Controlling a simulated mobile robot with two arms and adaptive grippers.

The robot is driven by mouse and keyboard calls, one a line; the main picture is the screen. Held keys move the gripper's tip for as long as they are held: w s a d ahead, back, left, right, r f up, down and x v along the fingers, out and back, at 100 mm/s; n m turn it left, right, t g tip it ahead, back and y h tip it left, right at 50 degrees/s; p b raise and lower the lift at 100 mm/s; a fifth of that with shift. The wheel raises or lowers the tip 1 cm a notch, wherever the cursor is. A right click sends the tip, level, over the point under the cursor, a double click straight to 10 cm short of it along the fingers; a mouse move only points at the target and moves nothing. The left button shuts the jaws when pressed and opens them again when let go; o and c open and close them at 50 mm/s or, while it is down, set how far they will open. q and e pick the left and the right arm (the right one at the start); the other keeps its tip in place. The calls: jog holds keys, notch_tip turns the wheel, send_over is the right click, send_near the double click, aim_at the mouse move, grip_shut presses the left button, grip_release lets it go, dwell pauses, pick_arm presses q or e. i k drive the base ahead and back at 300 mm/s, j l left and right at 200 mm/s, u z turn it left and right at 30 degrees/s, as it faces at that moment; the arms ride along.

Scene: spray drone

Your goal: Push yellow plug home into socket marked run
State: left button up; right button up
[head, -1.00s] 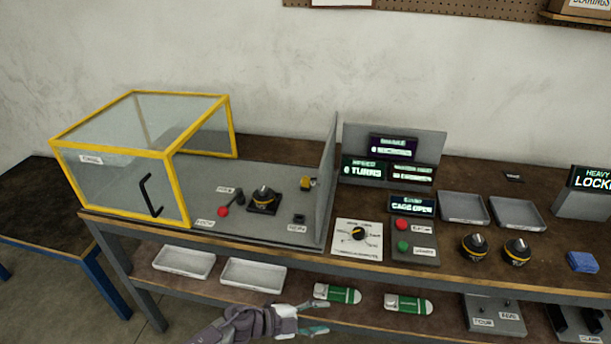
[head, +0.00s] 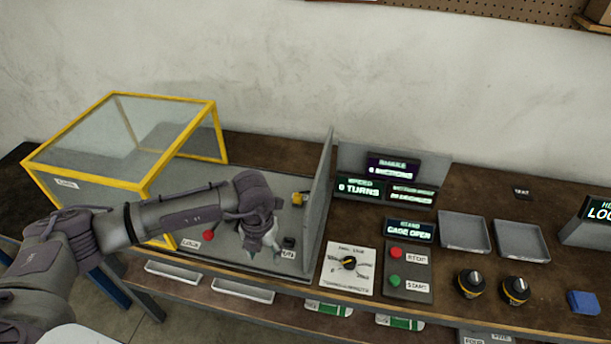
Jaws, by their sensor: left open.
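The yellow plug (head: 299,199) sits near the back right of the grey bench plate, close to the upright grey panel. A small black socket block (head: 289,242) stands nearer the front edge. A white label (head: 288,253) is in front of it, too small to read surely. My left gripper (head: 263,246) is open and points down over the plate, just left of the black socket block and in front of the plug. It is apart from the plug and appears empty. The black and yellow motor unit is hidden behind my left arm. My right gripper is not in view.
The yellow-framed cage (head: 150,189) stands left, behind my arm. A red-knobbed lever (head: 208,234) is beside my gripper. The upright grey panel (head: 321,200) bounds the plate on the right. Beyond it are the dial card (head: 347,280), the stop/start box (head: 408,285) and grey trays (head: 465,231).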

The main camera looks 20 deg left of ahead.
aim_at(297, 197)
jog(key=i, duration=0.85)
